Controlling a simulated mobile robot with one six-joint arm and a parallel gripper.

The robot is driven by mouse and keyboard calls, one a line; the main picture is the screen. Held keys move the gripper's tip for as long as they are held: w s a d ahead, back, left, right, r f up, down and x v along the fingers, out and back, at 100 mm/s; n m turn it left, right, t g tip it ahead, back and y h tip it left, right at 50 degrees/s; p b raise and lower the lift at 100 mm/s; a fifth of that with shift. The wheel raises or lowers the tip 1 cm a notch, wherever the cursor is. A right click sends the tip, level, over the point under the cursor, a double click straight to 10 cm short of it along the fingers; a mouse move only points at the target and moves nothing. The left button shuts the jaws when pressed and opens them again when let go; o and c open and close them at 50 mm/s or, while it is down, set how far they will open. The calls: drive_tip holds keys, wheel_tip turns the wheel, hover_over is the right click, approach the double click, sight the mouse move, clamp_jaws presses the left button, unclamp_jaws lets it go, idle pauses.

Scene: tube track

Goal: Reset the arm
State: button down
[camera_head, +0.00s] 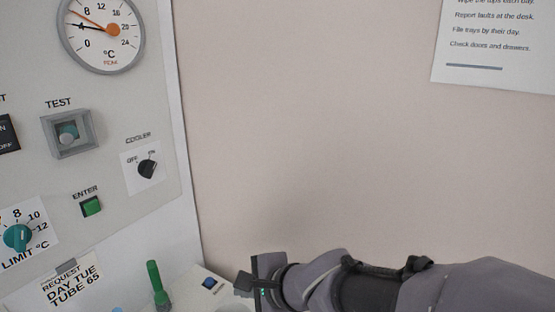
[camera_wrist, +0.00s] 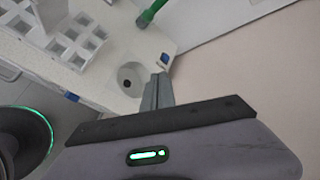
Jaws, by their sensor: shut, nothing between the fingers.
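My gripper (camera_wrist: 157,90) shows in the wrist view with its grey fingers together and nothing between them. It hangs over the edge of a white surface, beside a round grey piece with a dark hole (camera_wrist: 130,79). In the head view my arm reaches in from the lower right, and the gripper (camera_head: 243,284) is at the bottom middle, right of a small blue button (camera_head: 209,283). The fingertips are small and partly hidden there.
A control panel (camera_head: 115,115) with a dial, knobs and buttons stands at the left. A green handle (camera_head: 157,284) rises below it. A white rack with square cells (camera_wrist: 78,38) is at the upper left in the wrist view. The wall (camera_head: 320,140) in the middle is bare.

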drive_tip(key=s+d+r+n+g+h, duration=0.1)
drive_tip(key=s+d+n+h, duration=0.4)
drive_tip(key=s+d, duration=1.2)
drive_tip(key=s+r+n, duration=0.1)
drive_tip(key=n, duration=0.3)
drive_tip(key=shift+r, duration=0.15)
idle(0.6)
